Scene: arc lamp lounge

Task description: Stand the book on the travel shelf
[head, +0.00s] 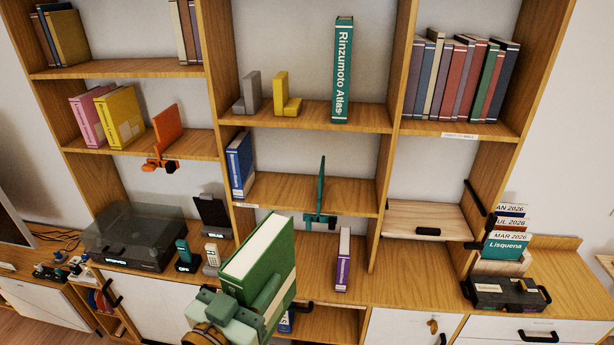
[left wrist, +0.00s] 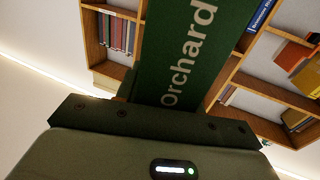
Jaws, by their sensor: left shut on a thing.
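My left gripper (head: 262,302) is shut on a thick green book (head: 262,252), held in front of the bookcase and tilted, with its white pages facing up. In the left wrist view the green book (left wrist: 180,55) shows the word "Orchard" on its spine, rising from my left gripper (left wrist: 150,118). The middle bookcase column has an upper shelf (head: 305,113) and a lower shelf (head: 345,192). I cannot read which shelf is marked travel. My right gripper is not in view.
A teal book, "Rinzumoto Atlas" (head: 342,70), stands on the upper middle shelf beside grey and yellow bookends (head: 287,95). A blue book (head: 240,165) and a teal bookend (head: 321,195) are on the lower one, with free room between. A purple book (head: 343,260) stands below.

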